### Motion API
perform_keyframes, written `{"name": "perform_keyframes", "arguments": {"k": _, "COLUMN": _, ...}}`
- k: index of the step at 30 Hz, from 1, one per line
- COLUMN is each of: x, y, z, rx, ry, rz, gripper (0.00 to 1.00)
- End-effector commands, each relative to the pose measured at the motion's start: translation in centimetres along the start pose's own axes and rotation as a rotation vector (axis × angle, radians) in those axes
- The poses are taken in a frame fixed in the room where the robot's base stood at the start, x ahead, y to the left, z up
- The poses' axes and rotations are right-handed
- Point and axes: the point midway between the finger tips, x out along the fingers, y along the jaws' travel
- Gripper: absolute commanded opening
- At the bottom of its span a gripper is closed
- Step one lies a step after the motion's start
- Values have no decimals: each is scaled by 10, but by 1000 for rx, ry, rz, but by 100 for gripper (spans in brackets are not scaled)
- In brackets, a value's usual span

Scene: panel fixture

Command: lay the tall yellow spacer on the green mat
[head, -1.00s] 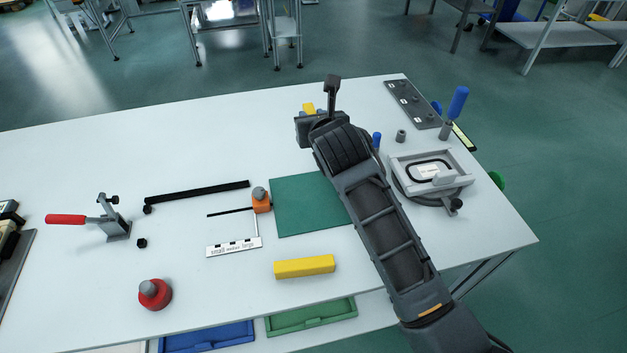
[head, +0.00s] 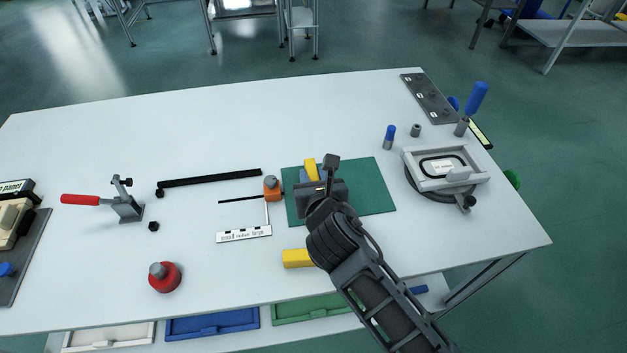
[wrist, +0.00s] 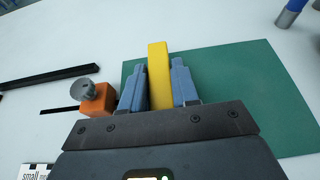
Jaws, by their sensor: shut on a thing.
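My gripper (head: 314,175) is shut on a yellow spacer (head: 310,165), over the left part of the green mat (head: 368,185). In the wrist view the spacer (wrist: 159,72) is a narrow yellow block between the two blue-grey fingers (wrist: 157,88), with its far end reaching past the fingertips. The green mat (wrist: 245,90) spreads behind and to the right of it. I cannot tell whether the spacer touches the mat. Its lower part is hidden by my gripper.
An orange block with a grey knob (head: 272,188) stands just left of the mat. A scale label (head: 244,235) lies in front of it. A blue-topped peg (head: 389,136) and a grey frame fixture (head: 440,167) stand to the right. The mat's right half is bare.

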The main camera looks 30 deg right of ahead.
Motion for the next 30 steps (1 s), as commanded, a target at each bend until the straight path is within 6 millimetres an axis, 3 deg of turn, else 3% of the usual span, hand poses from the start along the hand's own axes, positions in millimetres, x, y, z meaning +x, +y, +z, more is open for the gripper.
{"name": "perform_keyframes", "arguments": {"k": 3, "x": 4, "y": 0, "z": -10, "rx": -1, "ry": -1, "rz": 0, "gripper": 0}}
{"name": "perform_keyframes", "arguments": {"k": 13, "x": 5, "y": 0, "z": -12, "rx": 0, "ry": -1, "rz": 1, "gripper": 0}}
{"name": "perform_keyframes", "arguments": {"k": 14, "x": 5, "y": 0, "z": -11, "rx": 0, "ry": 0, "rz": 1, "gripper": 32}}
{"name": "perform_keyframes", "arguments": {"k": 15, "x": 5, "y": 0, "z": -11, "rx": 0, "ry": -1, "rz": 1, "gripper": 36}}
{"name": "perform_keyframes", "arguments": {"k": 21, "x": 5, "y": 0, "z": -11, "rx": 0, "ry": 0, "rz": 1, "gripper": 55}}
{"name": "perform_keyframes", "arguments": {"k": 30, "x": 3, "y": 0, "z": -8, "rx": 0, "ry": -1, "rz": 1, "gripper": 55}}
